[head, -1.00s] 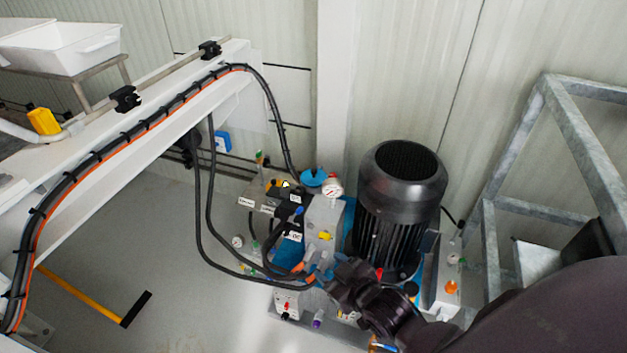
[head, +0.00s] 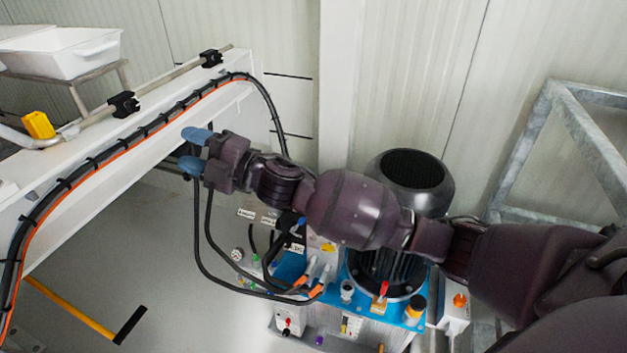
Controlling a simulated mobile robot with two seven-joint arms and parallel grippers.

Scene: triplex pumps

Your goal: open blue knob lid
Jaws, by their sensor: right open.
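My right gripper (head: 190,150) has blue fingertips, parted with a gap between them and nothing held. It is in front of the white beam and the hanging black hoses, left of the pump unit (head: 345,325). My right arm crosses from the right edge and covers the upper part of this unit. A small blue knob (head: 301,221) shows just below the arm; I cannot tell whether it is the task's lid. The round blue cap seen earlier on top of the unit is hidden behind the arm. My left gripper is not in view.
A black motor (head: 410,178) stands on the unit, partly behind my arm. A white beam (head: 100,170) with black and orange cables runs along the left. A galvanized frame (head: 585,135) stands at right.

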